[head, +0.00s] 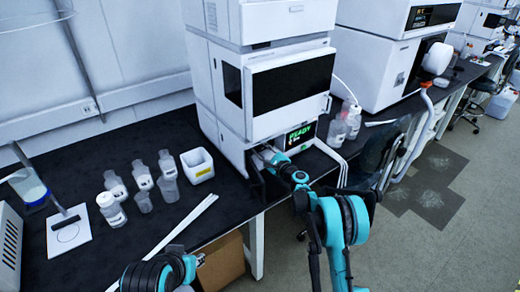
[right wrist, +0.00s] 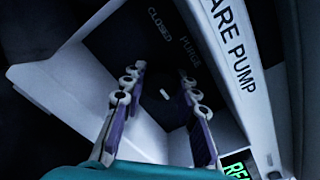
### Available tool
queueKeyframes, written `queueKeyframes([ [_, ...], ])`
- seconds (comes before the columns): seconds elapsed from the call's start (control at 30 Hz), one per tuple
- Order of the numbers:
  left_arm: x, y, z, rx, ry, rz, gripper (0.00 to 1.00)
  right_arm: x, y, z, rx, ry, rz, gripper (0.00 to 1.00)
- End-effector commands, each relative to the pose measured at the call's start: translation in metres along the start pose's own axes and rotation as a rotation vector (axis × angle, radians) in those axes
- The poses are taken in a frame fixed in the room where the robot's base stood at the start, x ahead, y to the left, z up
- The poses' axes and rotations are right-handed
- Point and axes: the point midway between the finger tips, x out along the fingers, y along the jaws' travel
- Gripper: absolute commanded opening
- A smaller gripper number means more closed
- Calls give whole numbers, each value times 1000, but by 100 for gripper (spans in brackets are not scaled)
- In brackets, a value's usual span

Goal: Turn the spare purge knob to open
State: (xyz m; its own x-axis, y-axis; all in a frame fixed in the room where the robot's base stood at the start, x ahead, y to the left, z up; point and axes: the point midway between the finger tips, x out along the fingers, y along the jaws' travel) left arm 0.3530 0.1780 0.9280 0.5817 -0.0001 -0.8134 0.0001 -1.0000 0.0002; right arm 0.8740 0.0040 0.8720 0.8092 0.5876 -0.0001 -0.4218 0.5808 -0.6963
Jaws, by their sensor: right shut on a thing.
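The spare purge knob (right wrist: 165,94) is a dark shape with a short white mark, low in contrast against the dark panel. It lies between the two fingers of my right gripper (right wrist: 164,104), which is shut on it. The words CLOSED and PURGE stand on the panel above it in the right wrist view. I cannot tell for sure which label the mark points to. In the head view my right gripper (head: 266,153) reaches into the lower front of the near white stack and hides the knob.
The near stack (head: 228,112) has a lit green READY display (head: 300,136) right of my gripper. A white strip (right wrist: 232,50) reads "…ARE PUMP". Bottles (head: 143,178) and a white bin (head: 197,165) stand left on the black bench. A chair (head: 385,160) stands to the right.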

Motion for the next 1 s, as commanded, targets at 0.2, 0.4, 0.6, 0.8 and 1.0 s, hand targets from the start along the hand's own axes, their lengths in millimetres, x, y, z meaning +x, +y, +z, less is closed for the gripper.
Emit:
queueKeyframes([
  [0.2, 0, 0, 0, 0, 0, 0, 29, 0, 1, 0, 0, 0, 1, 0],
  [0.4, 0, 0, 0, 0, 0, 0, 29, 0, 1, 0, 0, 0, 1, 51],
  [0.6, 0, 0, 0, 0, 0, 0, 29, -1, 0, 0, -1, 0, 0, 51],
  [0.8, 0, 0, 0, 0, 0, 0, 29, -21, 0, 0, -1, 1, -1, 51],
  [1.0, 0, 0, 0, 0, 0, 0, 29, -66, 0, -1, -1, 2, -2, 51],
])
